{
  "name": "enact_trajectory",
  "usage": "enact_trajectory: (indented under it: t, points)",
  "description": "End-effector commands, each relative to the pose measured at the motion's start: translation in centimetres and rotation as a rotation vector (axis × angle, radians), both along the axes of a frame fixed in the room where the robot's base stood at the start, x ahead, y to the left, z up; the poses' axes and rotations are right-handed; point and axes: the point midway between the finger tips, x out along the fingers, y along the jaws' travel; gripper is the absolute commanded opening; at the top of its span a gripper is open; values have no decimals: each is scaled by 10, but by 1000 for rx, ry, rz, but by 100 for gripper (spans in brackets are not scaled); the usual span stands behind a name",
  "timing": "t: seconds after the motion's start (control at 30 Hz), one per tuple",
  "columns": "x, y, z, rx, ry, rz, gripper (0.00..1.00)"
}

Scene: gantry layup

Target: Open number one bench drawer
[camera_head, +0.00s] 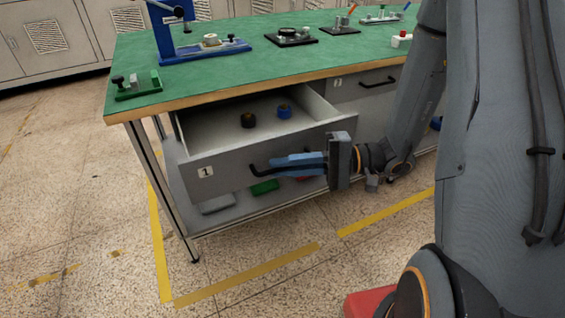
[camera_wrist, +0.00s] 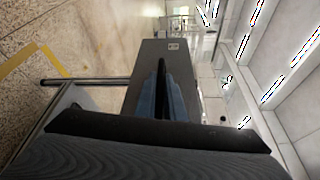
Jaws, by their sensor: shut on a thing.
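The bench drawer marked 1 (camera_head: 222,172) is pulled out from under the green-topped bench, and its inside shows. A dark round item (camera_head: 248,120) and a blue round item (camera_head: 284,111) lie in it. My gripper (camera_head: 275,166) is at the drawer front, its blue fingers shut on the black handle (camera_head: 256,171). The left end of the handle shows past the fingertips; the rest is hidden. In the wrist view the blue fingers (camera_wrist: 168,100) reach to the grey drawer front (camera_wrist: 150,62).
A second drawer (camera_head: 350,86) to the right is closed. The bench top (camera_head: 215,80) carries a blue press (camera_head: 200,50) and several small fixtures. Bins sit on a shelf below. Yellow tape (camera_head: 250,275) marks the floor, and a red object (camera_head: 368,302) lies near my base.

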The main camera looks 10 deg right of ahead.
Motion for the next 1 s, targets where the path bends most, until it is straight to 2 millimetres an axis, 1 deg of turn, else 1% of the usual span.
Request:
enact_trajectory:
  t: [0.27, 0.3, 0.37, 0.4, 0.67, 0.77, 0.87, 1.0]
  points:
    - [2, -1, 0, -2, -2, -5, 0]
    - [2, -1, 0, -2, -2, -5, 11]
    - [2, -1, 0, -2, -2, -5, 21]
    - [1, -1, 0, -2, -1, -5, 28]
    - [1, 0, 0, 0, -1, -2, 28]
    - [1, -4, 0, -1, -1, -3, 28]
    - [0, -15, 1, 0, -1, -6, 28]
    - [-2, -39, 3, -1, -1, -8, 28]
